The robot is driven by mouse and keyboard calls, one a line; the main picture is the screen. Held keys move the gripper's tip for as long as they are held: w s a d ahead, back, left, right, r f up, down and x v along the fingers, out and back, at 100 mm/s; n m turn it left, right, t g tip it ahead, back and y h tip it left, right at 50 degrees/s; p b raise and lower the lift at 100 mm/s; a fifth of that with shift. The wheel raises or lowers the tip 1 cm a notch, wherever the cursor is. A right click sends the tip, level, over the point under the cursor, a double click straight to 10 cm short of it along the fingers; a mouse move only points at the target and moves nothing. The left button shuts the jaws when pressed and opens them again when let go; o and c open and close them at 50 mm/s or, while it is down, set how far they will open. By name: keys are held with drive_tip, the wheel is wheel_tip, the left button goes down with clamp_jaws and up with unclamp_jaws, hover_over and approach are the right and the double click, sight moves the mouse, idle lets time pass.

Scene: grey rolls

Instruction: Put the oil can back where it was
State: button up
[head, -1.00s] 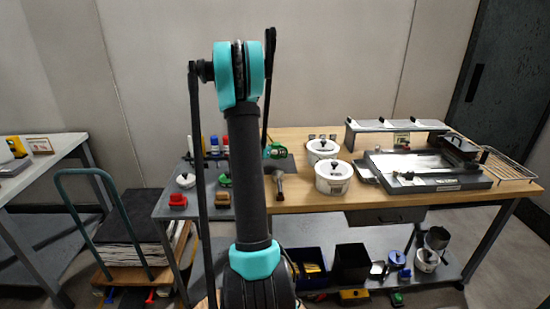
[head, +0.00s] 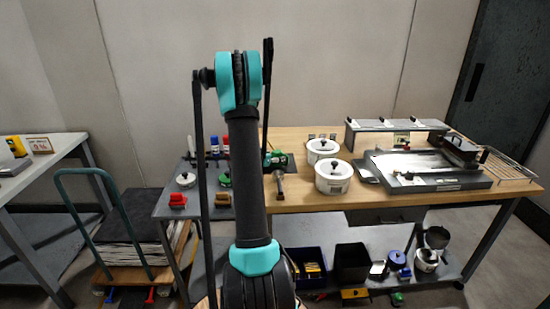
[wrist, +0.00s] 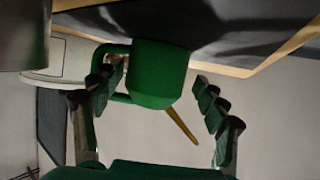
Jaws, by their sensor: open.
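The green oil can (wrist: 160,72) is close up in the wrist view, which appears upside down. Its body is against the dark mat, its loop handle points left and its thin brass spout points down and right. My gripper (wrist: 159,76) is open, with one finger on each side of the can. The left finger overlaps the handle, the right is apart from the body. I cannot tell whether either touches. In the head view, my arm hides most of this area; only a green patch shows beside it.
The workbench (head: 300,201) holds two white pots (head: 333,177) right of my arm and a flat metal device (head: 425,172) farther right. Red (head: 178,200) and green items stand on the grey left end. A cart (head: 125,245) stands left.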

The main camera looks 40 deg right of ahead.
drive_tip(key=shift+a+r, duration=0.15)
drive_tip(key=shift+r, duration=0.05)
drive_tip(key=v, duration=1.1)
drive_tip(key=shift+s+a+r, duration=0.1)
drive_tip(key=shift+a+r, duration=0.1)
drive_tip(key=shift+a, duration=0.05)
drive_tip(key=s+a+f+n+y, duration=0.2)
drive_tip(key=s+a+n+y, duration=0.2)
drive_tip(key=s+a, duration=0.4)
drive_tip(key=s+a+f+n+y, duration=0.2)
drive_tip(key=s+a+n+y, duration=0.2)
drive_tip(key=s+a, duration=0.4)
drive_tip(key=s+a+f+n+g+y, duration=0.1)
drive_tip(key=s+a+n+y, duration=0.3)
drive_tip(key=a, duration=1.3)
drive_tip(key=s+f+n, duration=0.1)
drive_tip(key=s, duration=0.3)
drive_tip(key=shift+y, duration=0.3)
